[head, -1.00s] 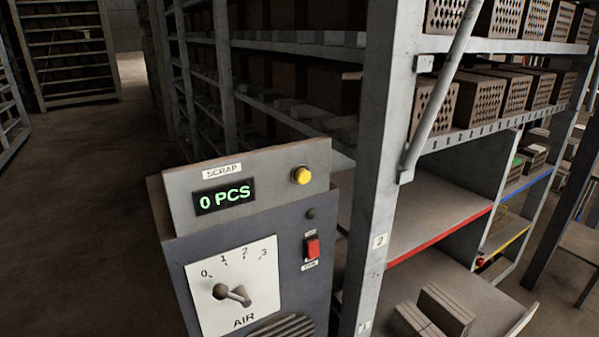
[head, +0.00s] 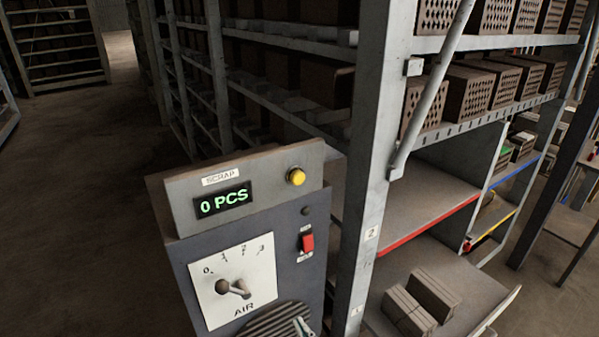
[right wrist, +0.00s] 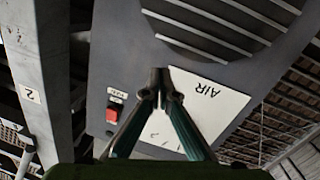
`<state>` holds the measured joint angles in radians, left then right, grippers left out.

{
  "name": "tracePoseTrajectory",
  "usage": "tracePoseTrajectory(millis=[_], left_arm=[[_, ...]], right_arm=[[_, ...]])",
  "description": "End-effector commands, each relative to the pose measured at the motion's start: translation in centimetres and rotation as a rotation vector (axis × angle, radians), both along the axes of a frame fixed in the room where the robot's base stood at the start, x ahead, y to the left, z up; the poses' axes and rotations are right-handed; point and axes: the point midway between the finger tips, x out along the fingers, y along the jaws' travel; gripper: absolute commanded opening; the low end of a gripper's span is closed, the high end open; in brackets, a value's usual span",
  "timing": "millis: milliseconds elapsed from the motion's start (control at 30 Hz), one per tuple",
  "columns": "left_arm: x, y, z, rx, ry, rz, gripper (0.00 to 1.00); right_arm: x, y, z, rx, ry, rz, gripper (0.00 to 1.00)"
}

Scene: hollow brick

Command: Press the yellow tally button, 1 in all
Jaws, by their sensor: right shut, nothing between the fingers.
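The yellow tally button (head: 296,176) sits on the upper right of the control box's grey top panel (head: 262,187). The green display (head: 223,200) beside it reads "0 PCS" under a SCRAP label. My right gripper just enters the head view at the bottom edge (head: 302,327), below the button and in front of the vent. In the right wrist view my right gripper (right wrist: 160,75) is shut and empty, its fingertips together in front of the box face. The yellow button is not seen in the right wrist view. My left gripper is not in view.
The box also carries a red switch (head: 307,242), which shows in the right wrist view (right wrist: 113,115), an AIR dial (head: 233,287) and a round vent (head: 280,322). A metal rack post (head: 372,190) stands close right of the box. Bricks (head: 409,312) lie on a low shelf.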

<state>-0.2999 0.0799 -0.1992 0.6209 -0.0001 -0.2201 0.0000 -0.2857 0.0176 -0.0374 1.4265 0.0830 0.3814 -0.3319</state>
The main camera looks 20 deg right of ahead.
Motion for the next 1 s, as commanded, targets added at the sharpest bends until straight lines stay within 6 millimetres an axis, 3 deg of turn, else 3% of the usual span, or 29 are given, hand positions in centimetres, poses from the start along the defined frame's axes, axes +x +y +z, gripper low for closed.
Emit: tracePoseTrajectory(millis=[33, 333, 700, 900, 1000], left_arm=[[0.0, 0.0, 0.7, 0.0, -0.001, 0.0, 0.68], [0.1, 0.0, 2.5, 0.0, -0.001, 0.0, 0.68], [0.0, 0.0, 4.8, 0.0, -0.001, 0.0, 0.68], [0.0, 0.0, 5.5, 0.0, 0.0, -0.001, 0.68], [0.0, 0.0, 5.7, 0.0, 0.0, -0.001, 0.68]], right_arm=[[0.4, -0.2, 2.5, -0.004, -0.045, -0.007, 0.0], [1.5, -1.9, 15.0, -0.047, -0.301, -0.059, 0.0], [-0.4, -4.1, 30.1, -0.104, -0.614, -0.144, 0.0], [-2.1, -4.9, 35.6, -0.128, -0.736, -0.183, 0.0], [-2.7, -5.1, 37.0, -0.137, -0.769, -0.195, 0.0]])
